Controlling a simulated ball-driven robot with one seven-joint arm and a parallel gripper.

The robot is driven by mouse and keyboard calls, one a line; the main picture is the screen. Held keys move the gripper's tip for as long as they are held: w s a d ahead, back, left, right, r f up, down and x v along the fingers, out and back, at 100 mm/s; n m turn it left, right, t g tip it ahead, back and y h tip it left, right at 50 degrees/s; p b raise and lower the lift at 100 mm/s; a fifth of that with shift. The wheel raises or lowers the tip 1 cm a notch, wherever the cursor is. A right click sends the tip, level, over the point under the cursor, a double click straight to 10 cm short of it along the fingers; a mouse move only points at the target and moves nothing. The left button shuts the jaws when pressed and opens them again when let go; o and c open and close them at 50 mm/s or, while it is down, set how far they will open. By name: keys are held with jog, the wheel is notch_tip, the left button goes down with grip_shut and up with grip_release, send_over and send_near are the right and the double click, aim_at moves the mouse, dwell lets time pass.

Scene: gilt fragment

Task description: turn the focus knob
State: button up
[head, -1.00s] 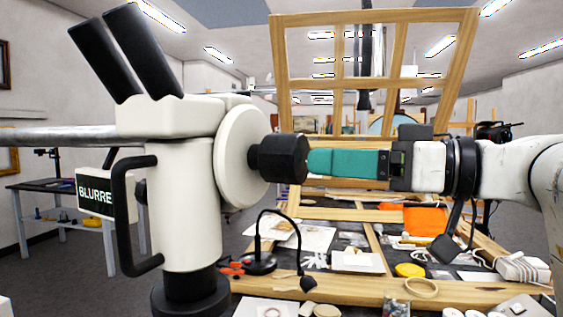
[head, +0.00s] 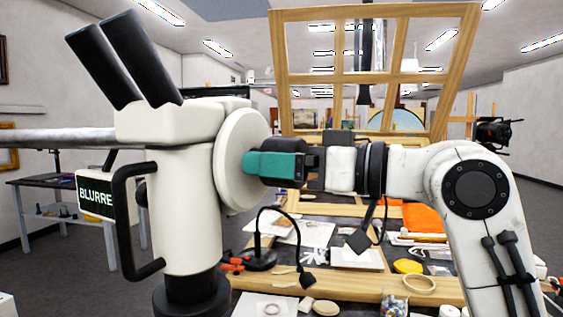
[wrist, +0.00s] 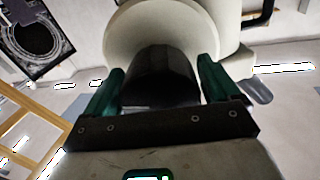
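The black focus knob (wrist: 160,78) sticks out from a round white disc (head: 233,150) on the side of the white microscope (head: 185,200). In the head view my gripper (head: 255,162) reaches the knob from the right, and its teal fingers hide most of it. In the wrist view my gripper (wrist: 160,75) has one teal finger on each side of the knob, very close to it. I cannot tell whether both fingers press on it. A sign on the microscope's left (head: 95,198) shows "BLURRE", the rest cut off by the black handle.
Below is a cluttered table with a wooden frame (head: 360,285), a small black gooseneck lamp (head: 260,258), papers, a yellow disc (head: 408,266) and a wooden ring (head: 419,284). A tall wooden frame (head: 278,60) stands behind my gripper. A side table (head: 60,183) is at far left.

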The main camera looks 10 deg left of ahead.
jog(key=c, duration=0.9)
jog(key=shift+o, duration=0.2)
jog(key=shift+r+p, duration=0.1)
jog(key=shift+p, duration=0.2)
jog(key=m+p, duration=0.3)
jog(key=shift+r, duration=0.1)
jog(key=shift+m+p, duration=1.1)
jog(key=shift+m, duration=0.3)
jog(key=shift+f, duration=0.2)
jog(key=o, duration=1)
jog(key=shift+o, duration=0.2)
jog(key=shift+d, duration=0.15)
